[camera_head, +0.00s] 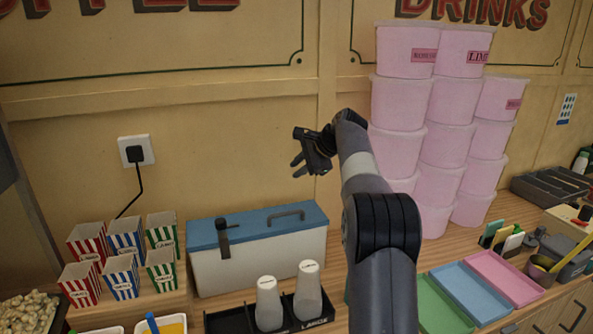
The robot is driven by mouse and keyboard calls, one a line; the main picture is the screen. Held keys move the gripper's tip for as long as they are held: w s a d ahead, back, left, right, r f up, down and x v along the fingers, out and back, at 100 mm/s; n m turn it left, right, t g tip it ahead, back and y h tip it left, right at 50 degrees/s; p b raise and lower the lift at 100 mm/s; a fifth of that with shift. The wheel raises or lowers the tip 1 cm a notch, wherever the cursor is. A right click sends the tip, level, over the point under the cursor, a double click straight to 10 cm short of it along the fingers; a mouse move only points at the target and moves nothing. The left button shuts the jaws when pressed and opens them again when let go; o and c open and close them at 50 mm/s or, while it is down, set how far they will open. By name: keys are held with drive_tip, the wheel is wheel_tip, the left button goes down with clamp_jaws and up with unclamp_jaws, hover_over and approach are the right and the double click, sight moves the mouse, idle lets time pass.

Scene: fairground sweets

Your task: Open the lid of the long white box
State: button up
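The long white box (270,264) stands on the wooden counter against the wall, left of my arm. Its blue lid (255,224) lies shut on top. My gripper (308,167) is in the air above the lid's right end, pointing left and down. Its dark fingers are spread apart with nothing between them.
Two pale bottles (308,292) in a black rack (235,321) stand before the box. Striped cartons (125,276) stand to its left. Stacked pink tubs (445,140) rise behind my arm at the right. Coloured trays (470,290) lie at front right. A plugged cable (138,180) hangs on the wall.

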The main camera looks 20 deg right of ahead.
drive_tip(key=p+x, duration=0.2)
drive_tip(key=x, duration=0.9)
drive_tip(key=shift+p, duration=0.35)
drive_tip(key=shift+s, duration=0.15)
drive_tip(key=shift+r, duration=0.1)
